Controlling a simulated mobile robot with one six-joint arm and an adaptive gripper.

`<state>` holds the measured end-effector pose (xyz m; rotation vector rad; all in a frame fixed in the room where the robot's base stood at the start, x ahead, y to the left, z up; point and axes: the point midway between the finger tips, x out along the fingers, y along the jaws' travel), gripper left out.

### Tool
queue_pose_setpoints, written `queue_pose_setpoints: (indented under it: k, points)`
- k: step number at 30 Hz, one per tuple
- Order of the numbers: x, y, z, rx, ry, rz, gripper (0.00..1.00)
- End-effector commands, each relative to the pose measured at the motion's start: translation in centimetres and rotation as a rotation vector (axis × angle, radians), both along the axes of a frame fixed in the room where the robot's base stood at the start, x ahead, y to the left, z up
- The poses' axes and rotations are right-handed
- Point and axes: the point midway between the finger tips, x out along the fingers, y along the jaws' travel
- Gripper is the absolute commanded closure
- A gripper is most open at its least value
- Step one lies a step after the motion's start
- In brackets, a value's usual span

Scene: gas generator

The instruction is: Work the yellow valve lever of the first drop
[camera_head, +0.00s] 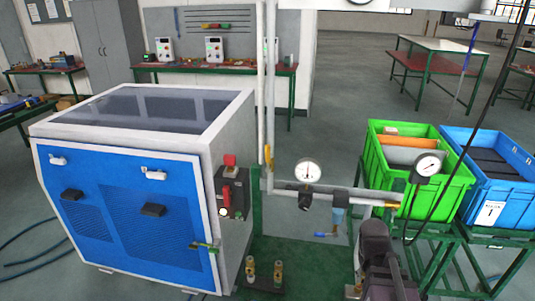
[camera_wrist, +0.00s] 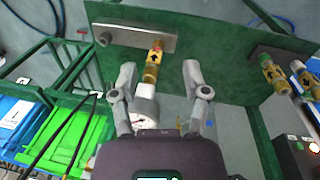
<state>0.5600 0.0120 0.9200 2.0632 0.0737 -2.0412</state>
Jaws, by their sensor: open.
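A yellow lever (camera_head: 268,155) stands upright on the vertical grey pipe beside the generator in the head view. A blue lever (camera_head: 325,234) hangs below the horizontal pipe. My gripper (camera_wrist: 158,72) is open and empty in the wrist view, its two fingers apart. A brass fitting with yellow parts (camera_wrist: 153,62) shows between and beyond the fingertips, on a grey bar; contact cannot be told. A white round part (camera_wrist: 146,103) lies between the fingers, partly hidden by my gripper. In the head view my dark wrist is at the lower right and the fingertips are not clear.
The blue-fronted generator (camera_head: 140,215) fills the left. Two gauges (camera_head: 307,171) (camera_head: 428,165) are near the pipes. Brass fittings (camera_head: 278,272) stand on the green base. Green (camera_head: 415,205) and blue (camera_head: 500,200) bins stand at right. A dark cable hangs near the right gauge.

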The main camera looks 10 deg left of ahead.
Motion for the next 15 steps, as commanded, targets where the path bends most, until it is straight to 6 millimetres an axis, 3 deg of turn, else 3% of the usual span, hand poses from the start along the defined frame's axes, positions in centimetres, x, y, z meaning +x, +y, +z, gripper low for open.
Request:
queue_pose_setpoints:
  k: [8, 15]
  points:
    - [4.7, 3.7, 2.2, -0.249, 0.000, 0.375, 0.40]
    - [8.3, 8.0, 4.9, -0.491, 0.022, 0.702, 0.40]
